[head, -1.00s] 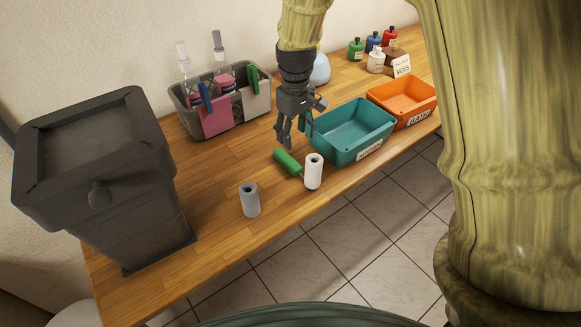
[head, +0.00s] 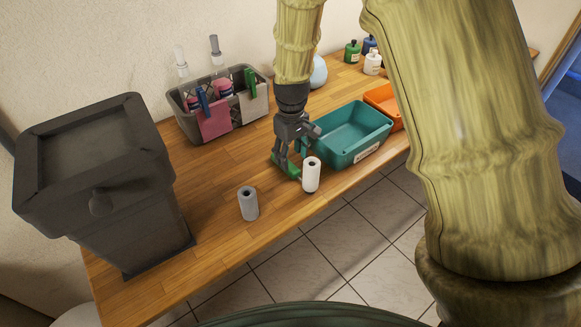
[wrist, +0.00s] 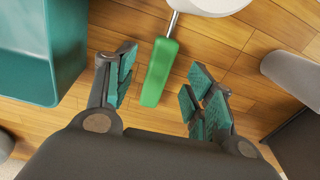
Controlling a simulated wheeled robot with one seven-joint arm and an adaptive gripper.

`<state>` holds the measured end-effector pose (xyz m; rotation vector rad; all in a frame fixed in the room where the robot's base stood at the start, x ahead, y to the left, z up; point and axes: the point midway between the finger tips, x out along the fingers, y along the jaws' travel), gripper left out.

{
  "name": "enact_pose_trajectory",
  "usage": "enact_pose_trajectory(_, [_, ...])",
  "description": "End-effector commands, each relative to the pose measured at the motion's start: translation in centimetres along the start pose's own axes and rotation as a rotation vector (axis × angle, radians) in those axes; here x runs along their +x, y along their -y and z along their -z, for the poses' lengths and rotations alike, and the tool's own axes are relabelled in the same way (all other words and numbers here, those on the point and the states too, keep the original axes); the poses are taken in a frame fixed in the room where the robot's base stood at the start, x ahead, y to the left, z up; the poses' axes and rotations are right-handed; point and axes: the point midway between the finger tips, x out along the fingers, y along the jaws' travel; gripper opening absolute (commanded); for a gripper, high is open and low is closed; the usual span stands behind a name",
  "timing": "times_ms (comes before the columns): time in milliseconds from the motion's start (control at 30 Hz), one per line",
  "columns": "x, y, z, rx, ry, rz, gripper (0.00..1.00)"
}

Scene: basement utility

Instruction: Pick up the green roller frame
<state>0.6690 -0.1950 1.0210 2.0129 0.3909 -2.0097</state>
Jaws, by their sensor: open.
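The green roller frame (wrist: 160,72) lies on the wooden worktop, its green handle between my open fingers in the wrist view and a thin metal rod leading to a white roller (wrist: 208,5). My gripper (head: 285,164) is low over the handle, pointing down. In the wrist view, my gripper (wrist: 160,95) is open, with a finger on each side of the handle and gaps between.
A teal bin (head: 338,158) stands close to the right of my gripper, with an orange bin (head: 381,96) beyond. A grey roller (head: 248,203) stands to the left. A grey basket (head: 240,124) is behind, and a dark lidded bin (head: 150,215) stands at far left.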

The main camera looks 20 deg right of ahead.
Motion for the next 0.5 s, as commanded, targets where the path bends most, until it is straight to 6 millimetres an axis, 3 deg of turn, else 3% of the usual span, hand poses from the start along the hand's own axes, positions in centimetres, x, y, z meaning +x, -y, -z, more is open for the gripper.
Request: enact_pose_trajectory(500, [4.1, 0.2, 0.2, 0.0, 0.002, 0.001, 0.54])
